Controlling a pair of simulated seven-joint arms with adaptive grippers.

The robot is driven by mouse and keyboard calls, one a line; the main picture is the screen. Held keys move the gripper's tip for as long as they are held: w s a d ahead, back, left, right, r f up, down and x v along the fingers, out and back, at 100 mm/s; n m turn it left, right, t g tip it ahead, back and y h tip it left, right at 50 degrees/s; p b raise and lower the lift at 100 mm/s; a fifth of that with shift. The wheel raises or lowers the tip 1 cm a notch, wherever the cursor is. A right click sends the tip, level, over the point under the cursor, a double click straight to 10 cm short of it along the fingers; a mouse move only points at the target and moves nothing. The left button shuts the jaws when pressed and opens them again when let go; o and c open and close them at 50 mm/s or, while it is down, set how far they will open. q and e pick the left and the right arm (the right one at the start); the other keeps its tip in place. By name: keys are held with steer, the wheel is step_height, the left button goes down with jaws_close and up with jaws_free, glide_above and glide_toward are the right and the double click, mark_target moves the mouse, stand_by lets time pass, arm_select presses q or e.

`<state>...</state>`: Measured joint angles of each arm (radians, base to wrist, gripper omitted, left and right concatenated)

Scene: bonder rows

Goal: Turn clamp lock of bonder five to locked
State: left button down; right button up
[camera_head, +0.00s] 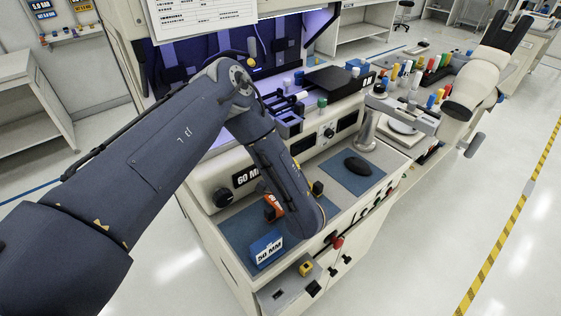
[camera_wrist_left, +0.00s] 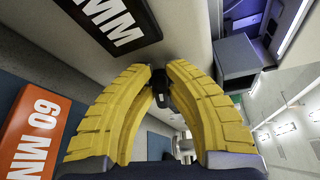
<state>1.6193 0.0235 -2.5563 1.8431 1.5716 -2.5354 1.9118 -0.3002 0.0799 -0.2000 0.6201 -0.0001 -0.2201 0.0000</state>
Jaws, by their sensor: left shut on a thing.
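In the left wrist view, the yellow fingers of my left gripper (camera_wrist_left: 160,78) are shut on a small dark knob (camera_wrist_left: 160,98), which I take to be the clamp lock. The fingers cover much of it, so its angle and any lock marking cannot be read. It is by the machine's front panel, near a black "60 MM" label (camera_wrist_left: 118,22). In the head view, my left forearm hides the gripper and knob; the "60 MM" label (camera_head: 246,175) shows left of the forearm. No bonder number is readable. My right gripper is in neither view.
An orange "60 MM" block (camera_wrist_left: 36,128) lies close to my left gripper; it also shows in the head view (camera_head: 273,206). A blue "50 MM" block (camera_head: 266,249) stands on a blue mat (camera_head: 232,232). A black mouse (camera_head: 358,165) and a microscope (camera_head: 474,80) are to the right.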

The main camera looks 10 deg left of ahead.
arm_select(q)
steer(key=shift+a+f+n+t, duration=0.1)
steer(key=shift+f+n+t, duration=0.15)
steer(key=shift+n, duration=0.4)
steer(key=shift+f+n+t, duration=0.1)
steer(key=shift+n+t, duration=0.25)
steer(key=shift+n, duration=0.6)
steer(key=c, duration=1.4)
jaws_free()
steer(key=shift+o, duration=0.2)
